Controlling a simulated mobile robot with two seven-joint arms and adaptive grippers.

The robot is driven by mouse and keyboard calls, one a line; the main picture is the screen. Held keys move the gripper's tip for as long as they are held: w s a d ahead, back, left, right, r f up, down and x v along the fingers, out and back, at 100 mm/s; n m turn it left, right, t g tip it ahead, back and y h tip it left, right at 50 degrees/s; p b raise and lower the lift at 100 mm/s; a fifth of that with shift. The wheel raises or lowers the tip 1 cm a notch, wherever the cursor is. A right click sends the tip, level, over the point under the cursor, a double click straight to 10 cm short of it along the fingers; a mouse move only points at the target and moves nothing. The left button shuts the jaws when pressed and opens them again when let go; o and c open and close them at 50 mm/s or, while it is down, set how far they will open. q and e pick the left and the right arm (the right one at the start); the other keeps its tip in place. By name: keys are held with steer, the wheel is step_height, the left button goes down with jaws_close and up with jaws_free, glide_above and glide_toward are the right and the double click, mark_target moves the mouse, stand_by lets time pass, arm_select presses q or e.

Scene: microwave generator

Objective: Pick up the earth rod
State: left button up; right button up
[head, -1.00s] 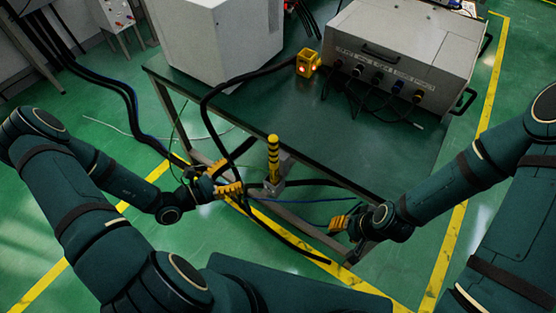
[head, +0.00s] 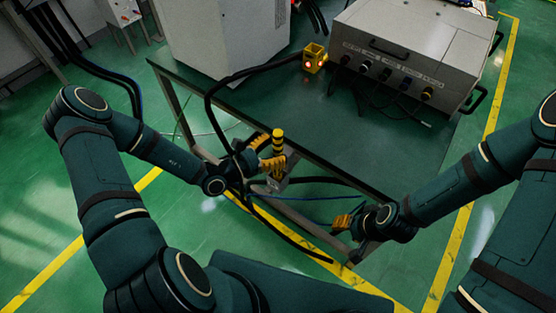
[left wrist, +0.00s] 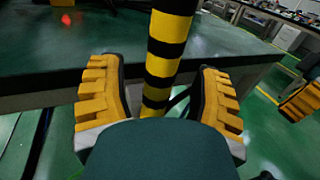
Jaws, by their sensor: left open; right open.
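The earth rod (head: 278,150) is an upright rod with yellow and black bands, standing in a holder (head: 277,185) by the table's near edge. In the left wrist view the rod (left wrist: 168,45) rises between the two yellow fingers of my left gripper (left wrist: 157,98). Gaps show between the rod and both fingers. In the head view my left gripper (head: 268,153) is open around or just beside the rod; its lower part is partly hidden. My right gripper (head: 343,226) is open and empty, lower right of the rod by the table's front corner.
Black cables (head: 222,125) loop over the table edge near my left gripper.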

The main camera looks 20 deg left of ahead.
mark_target(278, 131)
arm_select(q)
steer(key=shift+w+d, duration=0.4)
steer(key=shift+w, duration=0.05)
jaws_close()
step_height(278, 131, up, 11)
steer(key=p, duration=0.3)
steer(key=shift+f+p, duration=0.2)
steer(key=shift+p, duration=0.15)
step_height(278, 131, up, 2)
steer(key=shift+r+p, duration=0.1)
steer(key=shift+p, duration=0.9)
